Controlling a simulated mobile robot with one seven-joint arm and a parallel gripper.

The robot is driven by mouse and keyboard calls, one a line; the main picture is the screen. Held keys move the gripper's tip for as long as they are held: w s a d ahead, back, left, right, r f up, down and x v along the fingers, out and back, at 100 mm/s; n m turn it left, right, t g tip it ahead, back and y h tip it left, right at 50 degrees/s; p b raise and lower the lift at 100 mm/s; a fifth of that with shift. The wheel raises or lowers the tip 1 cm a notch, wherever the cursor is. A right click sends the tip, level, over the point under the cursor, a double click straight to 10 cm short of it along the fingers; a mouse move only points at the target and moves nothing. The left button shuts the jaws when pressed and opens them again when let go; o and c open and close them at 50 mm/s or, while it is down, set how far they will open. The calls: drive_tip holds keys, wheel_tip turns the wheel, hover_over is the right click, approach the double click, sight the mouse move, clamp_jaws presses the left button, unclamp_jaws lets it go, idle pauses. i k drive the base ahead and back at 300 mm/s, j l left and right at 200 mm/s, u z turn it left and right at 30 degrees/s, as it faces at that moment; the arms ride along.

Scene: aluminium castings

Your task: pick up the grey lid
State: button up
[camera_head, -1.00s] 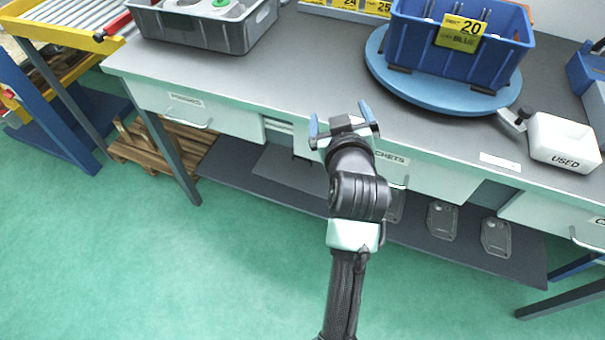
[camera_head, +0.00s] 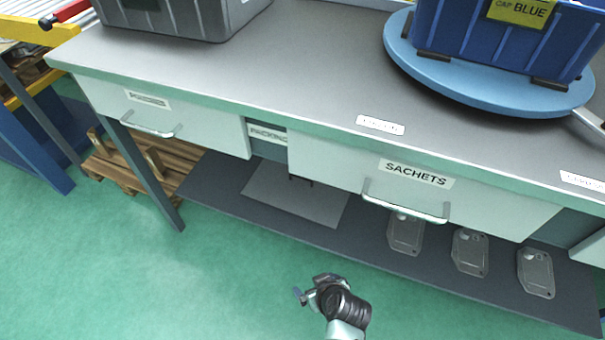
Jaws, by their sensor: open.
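Three grey lids, flat plates with cut corners and small round marks, lie in a row on the dark lower shelf under the bench: a left lid (camera_head: 405,236), a middle lid (camera_head: 470,253) and a right lid (camera_head: 535,274). The drawer above partly hides the left lid's back edge. My gripper (camera_head: 311,287) is open and empty, in front of the shelf and to the left of the lids in the picture. It touches none of them. My wrist hides part of its jaws.
The "SACHETS" drawer (camera_head: 425,185) with its protruding handle (camera_head: 405,203) overhangs the shelf (camera_head: 370,235). A flat grey sheet (camera_head: 295,195) lies left on the shelf. A wooden pallet (camera_head: 125,165) stands at far left. A blue bin (camera_head: 500,45) sits on a turntable (camera_head: 480,85). The green floor is clear.

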sight(272, 184)
drive_tip(key=i, duration=1.1)
